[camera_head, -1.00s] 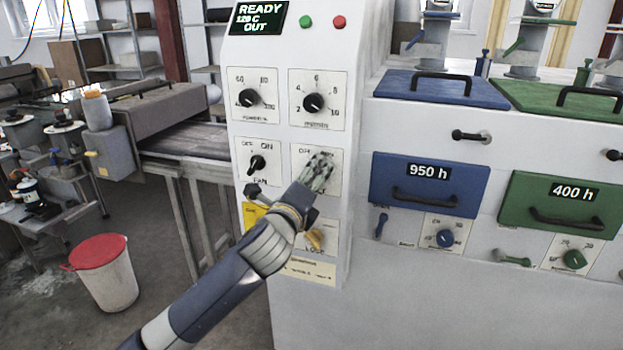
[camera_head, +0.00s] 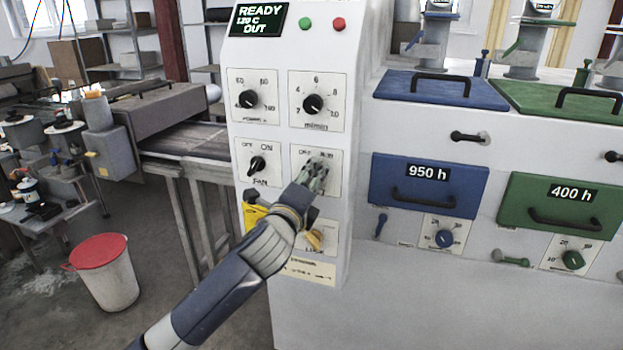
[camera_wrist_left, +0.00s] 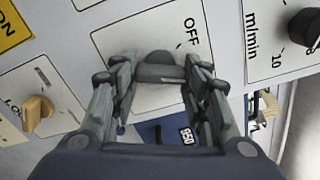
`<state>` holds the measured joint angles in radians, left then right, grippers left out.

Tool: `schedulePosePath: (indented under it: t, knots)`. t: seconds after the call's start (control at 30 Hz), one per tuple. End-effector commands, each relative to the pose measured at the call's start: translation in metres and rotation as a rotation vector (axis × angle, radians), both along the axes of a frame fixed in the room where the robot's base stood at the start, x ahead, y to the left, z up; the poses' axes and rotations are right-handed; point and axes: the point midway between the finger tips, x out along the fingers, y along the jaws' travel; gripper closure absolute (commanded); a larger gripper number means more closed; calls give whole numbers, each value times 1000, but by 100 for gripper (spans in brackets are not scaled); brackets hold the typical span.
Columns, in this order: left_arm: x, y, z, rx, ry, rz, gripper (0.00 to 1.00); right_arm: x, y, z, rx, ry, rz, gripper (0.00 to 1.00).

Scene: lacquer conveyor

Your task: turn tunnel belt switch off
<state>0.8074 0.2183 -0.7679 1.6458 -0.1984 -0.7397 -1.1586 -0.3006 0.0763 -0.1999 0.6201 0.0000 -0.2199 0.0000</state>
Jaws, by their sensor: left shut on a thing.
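The tunnel belt switch plate (camera_head: 300,182) is on the white control panel, right of the fan switch (camera_head: 257,164). It also shows in the left wrist view (camera_wrist_left: 205,18), with OFF printed near its dark knob (camera_wrist_left: 159,60). My left gripper (camera_head: 318,168) is at this plate and hides the knob in the head view. In the left wrist view its two fingers (camera_wrist_left: 160,72) are on either side of the knob and shut on it. The knob's exact pointer direction is hard to tell. My right gripper is not in view.
The speed dial (camera_head: 313,104) is above the switch. A yellow knob (camera_head: 314,240) sits below, close to my left wrist. The display (camera_head: 257,19) reads READY, 120 C, OUT. A blue drawer (camera_head: 430,183) is to the right, a red-lidded bin (camera_head: 103,275) to the left.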

Motion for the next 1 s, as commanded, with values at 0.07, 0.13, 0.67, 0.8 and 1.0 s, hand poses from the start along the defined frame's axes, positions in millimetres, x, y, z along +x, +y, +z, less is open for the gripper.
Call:
schedulePosePath:
  t: [0.07, 0.13, 0.67, 0.8, 1.0]
  knots:
    - [0, -1, 1, -58, 21, 0, 81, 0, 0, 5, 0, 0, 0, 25]
    - [0, -1, 1, -114, 40, 0, 81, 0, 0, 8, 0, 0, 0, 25]
    - [0, -1, 3, -593, 196, 1, 81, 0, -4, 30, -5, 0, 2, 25]
    - [0, -1, 3, -719, 237, 1, 81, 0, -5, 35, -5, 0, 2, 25]
    - [0, 0, 3, -879, 288, 2, 81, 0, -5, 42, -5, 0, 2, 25]
